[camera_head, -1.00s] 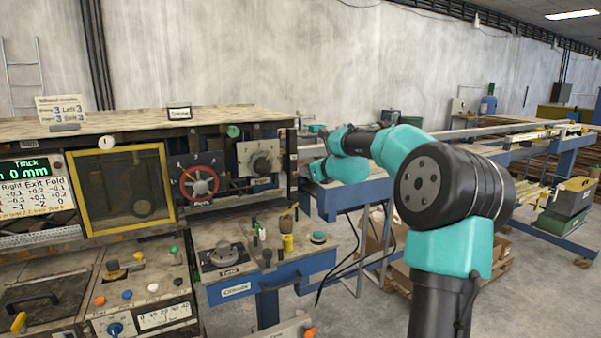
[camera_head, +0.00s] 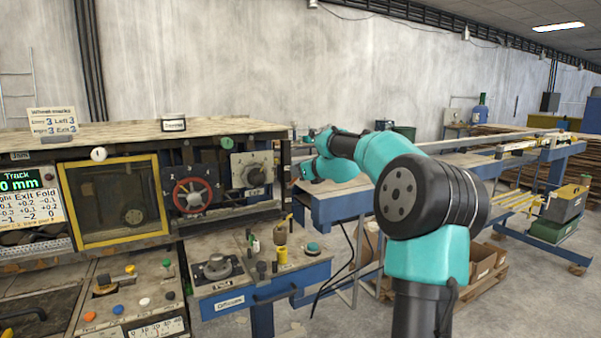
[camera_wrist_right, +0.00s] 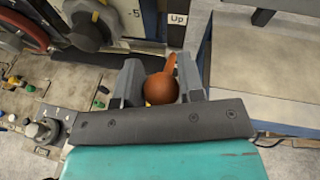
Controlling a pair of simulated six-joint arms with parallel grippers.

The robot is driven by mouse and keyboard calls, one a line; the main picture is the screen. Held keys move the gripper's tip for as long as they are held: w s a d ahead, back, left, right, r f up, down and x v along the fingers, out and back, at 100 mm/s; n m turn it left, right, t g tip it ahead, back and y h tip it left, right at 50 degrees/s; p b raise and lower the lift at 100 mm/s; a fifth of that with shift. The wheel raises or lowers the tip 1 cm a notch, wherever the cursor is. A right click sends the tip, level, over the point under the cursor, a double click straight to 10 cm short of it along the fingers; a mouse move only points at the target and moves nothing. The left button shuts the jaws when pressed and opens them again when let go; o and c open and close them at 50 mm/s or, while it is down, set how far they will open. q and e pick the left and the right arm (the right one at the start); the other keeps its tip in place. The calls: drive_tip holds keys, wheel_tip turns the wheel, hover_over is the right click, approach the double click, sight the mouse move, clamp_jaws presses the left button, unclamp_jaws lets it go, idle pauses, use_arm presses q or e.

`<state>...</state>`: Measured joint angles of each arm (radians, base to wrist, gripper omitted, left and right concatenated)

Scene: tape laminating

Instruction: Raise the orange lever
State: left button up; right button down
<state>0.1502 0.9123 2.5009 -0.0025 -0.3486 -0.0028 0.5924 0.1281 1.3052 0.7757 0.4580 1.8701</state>
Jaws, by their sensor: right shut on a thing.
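The orange lever (camera_wrist_right: 162,86) shows in the right wrist view, with a round orange ball end between my fingers and a thin orange shaft behind it. My right gripper (camera_wrist_right: 160,84) is shut on the lever, with one dark finger on each side of the ball. In the head view my right gripper (camera_head: 304,140) is small, at the right end of the machine, and the lever cannot be made out there. My left gripper is not in view.
An "Up" label (camera_wrist_right: 178,19) is on the machine near the lever. A red handwheel (camera_head: 193,194) and a dial box (camera_head: 251,170) are left of the gripper. Below is a blue-edged control shelf (camera_head: 262,296) with several knobs. A blue-framed conveyor (camera_head: 350,203) stands on the right.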

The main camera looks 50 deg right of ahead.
drive_tip(key=shift+s+d, duration=0.1)
drive_tip(key=shift+d, duration=0.1)
drive_tip(key=c, duration=1)
unclamp_jaws()
drive_tip(key=shift+o, duration=1.2)
drive_tip(key=shift+a, duration=0.1)
drive_tip(key=v, duration=1.7)
drive_tip(key=shift+s, duration=0.15)
drive_tip(key=shift+f, duration=0.1)
